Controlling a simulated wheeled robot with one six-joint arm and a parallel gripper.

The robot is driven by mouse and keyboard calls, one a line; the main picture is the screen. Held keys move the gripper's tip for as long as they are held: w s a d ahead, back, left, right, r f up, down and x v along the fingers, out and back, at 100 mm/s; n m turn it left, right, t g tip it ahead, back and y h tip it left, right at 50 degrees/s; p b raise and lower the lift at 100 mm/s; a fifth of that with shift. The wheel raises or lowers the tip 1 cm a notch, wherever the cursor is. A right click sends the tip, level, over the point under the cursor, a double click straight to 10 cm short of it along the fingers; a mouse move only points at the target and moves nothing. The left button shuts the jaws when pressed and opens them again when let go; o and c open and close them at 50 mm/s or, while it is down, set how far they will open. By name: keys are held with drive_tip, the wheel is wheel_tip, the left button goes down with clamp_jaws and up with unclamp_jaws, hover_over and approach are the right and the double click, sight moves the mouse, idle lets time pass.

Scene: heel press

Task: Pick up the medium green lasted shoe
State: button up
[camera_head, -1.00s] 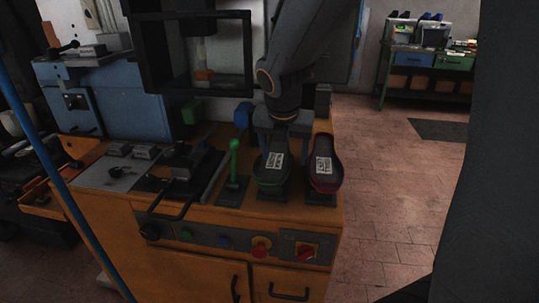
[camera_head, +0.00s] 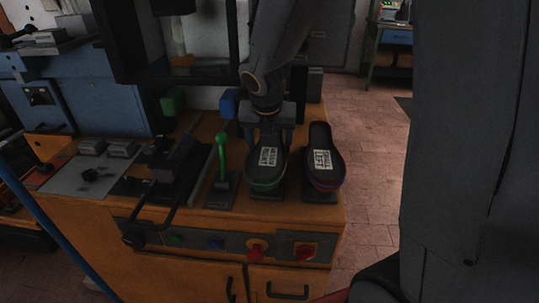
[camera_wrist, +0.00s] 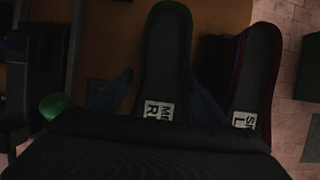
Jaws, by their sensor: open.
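The medium green lasted shoe (camera_head: 265,170) sits sole up on a dark stand on the orange cabinet top, with a white label reading medium right. In the wrist view the green shoe (camera_wrist: 165,62) lies between the two fingers. My gripper (camera_head: 268,122) is over the far, narrow end of the shoe. My gripper (camera_wrist: 158,95) is open, a finger on each side of the shoe; whether either finger touches it is unclear. The wrist's own body hides the near part of the shoe in the wrist view.
A dark red shoe (camera_head: 323,162), labelled left, stands close on the right. A green-knobbed lever (camera_head: 222,160) stands close on the left. The press frame (camera_head: 180,45) rises behind. A control panel with red buttons (camera_head: 303,251) is on the cabinet front.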

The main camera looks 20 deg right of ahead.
drive_tip(key=shift+x, duration=1.2)
drive_tip(key=shift+r, duration=0.1)
drive_tip(key=c, duration=1.4)
drive_tip(key=shift+o, duration=0.2)
